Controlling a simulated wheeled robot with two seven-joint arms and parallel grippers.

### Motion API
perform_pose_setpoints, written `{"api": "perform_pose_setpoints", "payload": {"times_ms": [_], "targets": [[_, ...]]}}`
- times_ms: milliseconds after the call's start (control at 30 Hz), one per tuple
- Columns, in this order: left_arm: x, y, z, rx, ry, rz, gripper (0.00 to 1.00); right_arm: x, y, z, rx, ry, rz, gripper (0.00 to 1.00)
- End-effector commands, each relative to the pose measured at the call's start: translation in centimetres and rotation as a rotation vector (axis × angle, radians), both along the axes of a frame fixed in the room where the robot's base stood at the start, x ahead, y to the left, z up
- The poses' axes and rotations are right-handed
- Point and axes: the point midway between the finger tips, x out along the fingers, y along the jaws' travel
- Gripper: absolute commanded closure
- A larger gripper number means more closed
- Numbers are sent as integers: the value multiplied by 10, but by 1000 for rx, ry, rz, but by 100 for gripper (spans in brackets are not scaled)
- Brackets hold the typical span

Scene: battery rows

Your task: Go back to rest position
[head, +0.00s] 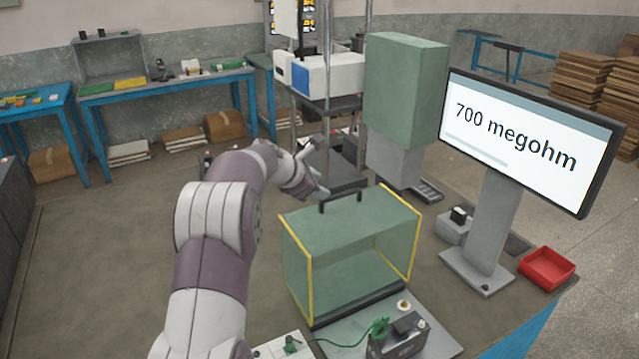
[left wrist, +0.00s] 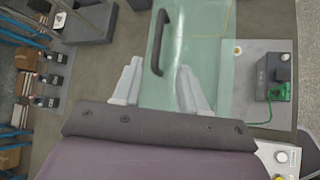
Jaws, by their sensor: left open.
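My left arm comes in from the lower left in the head view. Its gripper (head: 322,168) is in the air by the far left side of the green-tinted cover (head: 345,265), apart from the dark handle (head: 341,200) on its top. In the left wrist view the two pale fingers of the left gripper (left wrist: 160,88) stand wide apart with nothing held between them. The cover (left wrist: 195,50) and its handle (left wrist: 158,42) lie beyond the fingertips. My right gripper is in neither view.
A monitor (head: 520,140) reading "700 megohm" stands right of the cover. A red tray (head: 546,268) is at the right edge. A dark box with a green clip (head: 398,336) is in front. A grey-green cabinet (head: 405,95) stands behind.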

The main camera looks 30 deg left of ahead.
Motion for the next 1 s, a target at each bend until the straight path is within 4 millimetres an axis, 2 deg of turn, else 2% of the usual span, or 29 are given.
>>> {"api": "perform_pose_setpoints", "payload": {"times_ms": [233,333,367,467,533,600,733,833,900,1000], "targets": [[-3,-4,-3,19,8,-19,58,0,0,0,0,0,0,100],[-23,-31,-19,150,62,-154,58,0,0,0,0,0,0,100],[-34,-43,-27,217,87,-229,58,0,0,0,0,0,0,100],[-92,-91,-58,494,173,-579,58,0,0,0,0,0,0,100],[-142,-120,-78,686,215,-873,58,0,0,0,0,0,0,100],[-194,-141,-96,851,232,-1172,58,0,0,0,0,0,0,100],[-277,-162,-119,1068,209,-1662,58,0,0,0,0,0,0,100],[-320,-167,-130,1159,173,-1919,58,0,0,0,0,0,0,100],[-337,-168,-134,1190,152,-2025,58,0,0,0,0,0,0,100],[-347,-169,-137,1206,139,-2087,58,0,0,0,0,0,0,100]]}}
